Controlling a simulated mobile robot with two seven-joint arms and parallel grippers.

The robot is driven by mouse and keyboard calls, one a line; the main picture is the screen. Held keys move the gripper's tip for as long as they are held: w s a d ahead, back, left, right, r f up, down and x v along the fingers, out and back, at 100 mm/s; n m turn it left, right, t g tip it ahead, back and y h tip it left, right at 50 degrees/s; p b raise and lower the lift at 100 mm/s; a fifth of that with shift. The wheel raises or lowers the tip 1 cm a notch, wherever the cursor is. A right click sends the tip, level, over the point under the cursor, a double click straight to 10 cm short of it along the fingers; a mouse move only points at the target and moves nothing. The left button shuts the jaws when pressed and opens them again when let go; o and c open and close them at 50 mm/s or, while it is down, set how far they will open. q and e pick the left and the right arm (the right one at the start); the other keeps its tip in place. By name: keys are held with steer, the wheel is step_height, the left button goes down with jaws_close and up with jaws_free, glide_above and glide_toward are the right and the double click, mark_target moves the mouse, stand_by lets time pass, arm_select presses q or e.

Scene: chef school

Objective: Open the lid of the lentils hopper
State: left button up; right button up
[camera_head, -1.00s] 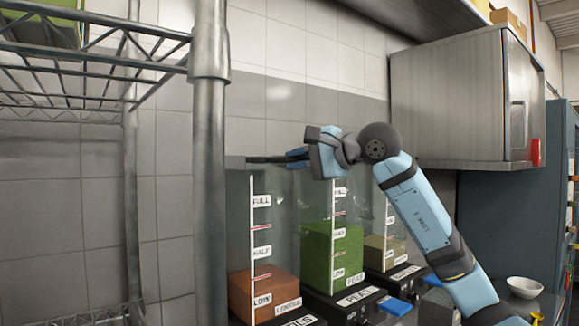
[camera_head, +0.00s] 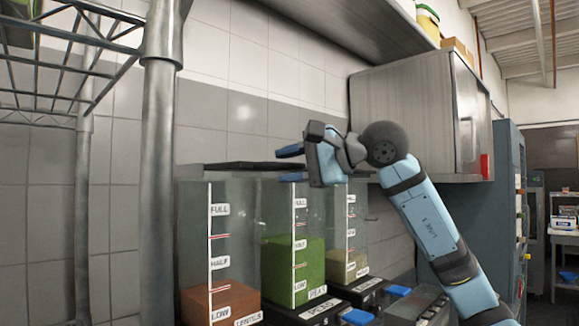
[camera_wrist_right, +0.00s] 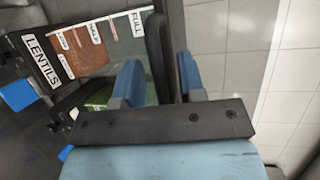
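The lentils hopper (camera_head: 192,240) is a clear upright bin with orange-brown lentils at the bottom, at the left of the row in the head view. Its dark flat lid (camera_head: 240,167) lies across the top and looks closed. My right gripper (camera_head: 291,164) is at the lid's right end, one blue finger above the lid's level and one below. In the right wrist view the hopper (camera_wrist_right: 90,55) appears sideways, and the dark lid edge (camera_wrist_right: 158,55) runs between the two spread fingers (camera_wrist_right: 160,85), with a gap on the right side. My left gripper is out of view.
A peas hopper (camera_head: 280,270) and a third hopper (camera_head: 345,268) with beige contents stand to the right. A metal shelf post (camera_head: 158,180) rises close on the left. A steel cabinet (camera_head: 410,110) hangs on the wall behind my right arm.

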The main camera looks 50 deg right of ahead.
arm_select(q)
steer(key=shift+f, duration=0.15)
arm_select(e)
steer(key=shift+s+d, duration=0.15)
steer(key=shift+s, duration=0.2)
arm_select(q)
steer(key=b, duration=0.1)
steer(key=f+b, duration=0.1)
steer(key=b, duration=0.1)
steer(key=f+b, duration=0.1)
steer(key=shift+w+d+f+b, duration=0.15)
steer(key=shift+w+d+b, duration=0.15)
steer(key=shift+b, duration=0.1)
arm_select(e)
steer(key=v, duration=1.3)
steer(key=shift+r, duration=0.15)
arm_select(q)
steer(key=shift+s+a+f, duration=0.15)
